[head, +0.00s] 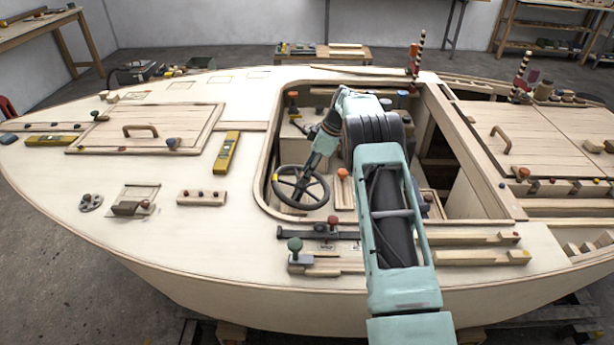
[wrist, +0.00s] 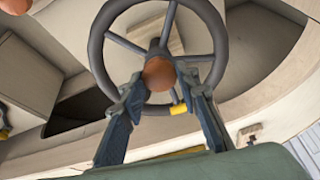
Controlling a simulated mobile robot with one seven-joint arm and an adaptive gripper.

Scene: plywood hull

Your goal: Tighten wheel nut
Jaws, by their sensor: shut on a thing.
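The steering wheel (head: 281,195) is a dark grey ring with thin spokes inside the cockpit opening. It also fills the upper middle of the wrist view (wrist: 104,68). The wheel nut (wrist: 158,74) is a rounded orange-brown knob at the hub. My gripper (wrist: 160,82) has one finger on each side of the nut and is shut on it. A yellow mark (wrist: 180,109) sits on the wheel's lower rim. In the head view my gripper (head: 306,177) reaches down to the wheel's hub, and the nut is hidden there.
The cockpit's wooden coaming (head: 262,160) surrounds the wheel closely. An orange-topped knob (head: 342,173) stands right of the wheel. Yellow levels (head: 226,152) rest on the left deck.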

